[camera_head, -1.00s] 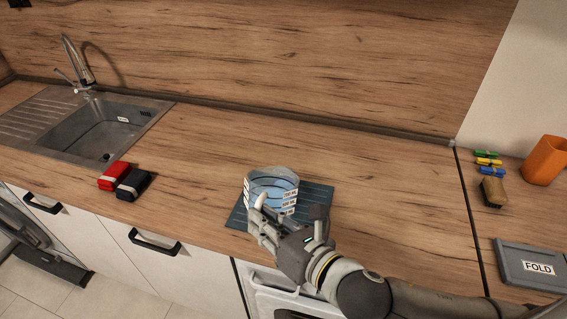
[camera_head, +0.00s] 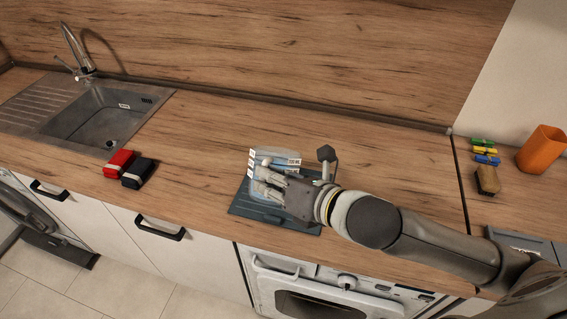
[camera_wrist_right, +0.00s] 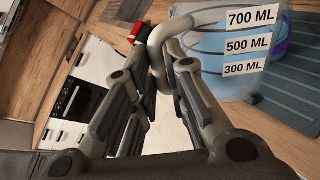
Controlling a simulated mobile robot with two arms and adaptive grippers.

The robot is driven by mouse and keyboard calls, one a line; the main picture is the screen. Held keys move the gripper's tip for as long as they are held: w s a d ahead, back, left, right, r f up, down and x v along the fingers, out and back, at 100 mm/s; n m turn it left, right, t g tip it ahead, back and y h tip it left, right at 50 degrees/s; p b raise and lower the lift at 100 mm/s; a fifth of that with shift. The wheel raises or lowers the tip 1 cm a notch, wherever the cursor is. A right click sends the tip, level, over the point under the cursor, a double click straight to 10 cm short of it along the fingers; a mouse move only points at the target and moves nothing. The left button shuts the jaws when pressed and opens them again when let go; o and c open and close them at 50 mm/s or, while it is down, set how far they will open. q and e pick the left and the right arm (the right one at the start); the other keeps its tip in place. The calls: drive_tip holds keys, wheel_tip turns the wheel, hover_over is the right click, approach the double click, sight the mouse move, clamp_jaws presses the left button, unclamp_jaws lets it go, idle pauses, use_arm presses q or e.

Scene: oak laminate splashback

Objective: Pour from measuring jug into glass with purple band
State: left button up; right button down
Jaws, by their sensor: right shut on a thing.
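The measuring jug (camera_head: 276,159) is clear and bluish, with white volume labels. It stands upright at the dark grey ribbed mat (camera_head: 248,206); I cannot tell whether it touches the mat. In the right wrist view the jug (camera_wrist_right: 210,47) shows its 700, 500 and 300 ML labels, and its pale handle (camera_wrist_right: 180,28) passes between my fingers. My right gripper (camera_head: 266,176) is shut on the handle; its fingers also show in the right wrist view (camera_wrist_right: 163,85). A purple patch (camera_wrist_right: 281,49) shows behind the jug there; it may be the banded glass, which I cannot make out in the head view.
A red packet (camera_head: 118,163) and a black packet (camera_head: 138,173) lie left of the mat, near the sink (camera_head: 105,112). An orange cup (camera_head: 541,149), several coloured clips (camera_head: 484,150) and a brown brush-like block (camera_head: 487,179) are at the right.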

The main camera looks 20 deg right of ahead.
drive_tip(key=shift+w+d+r, duration=0.1)
drive_tip(key=shift+d+r, duration=0.05)
drive_tip(key=shift+r, duration=0.1)
drive_tip(key=shift+w+d+p, duration=0.1)
drive_tip(key=shift+w+p, duration=0.05)
drive_tip(key=shift+p, duration=0.15)
drive_tip(key=shift+r, duration=0.1)
idle(0.4)
drive_tip(key=shift+w+d+m, duration=0.1)
drive_tip(key=shift+w+m, duration=0.05)
drive_tip(key=shift+m, duration=0.15)
drive_tip(key=shift+p, duration=0.3)
drive_tip(key=shift+w+d+r+g, duration=0.1)
drive_tip(key=shift+w+g, duration=0.05)
drive_tip(key=shift+g, duration=0.15)
drive_tip(key=shift+r, duration=0.1)
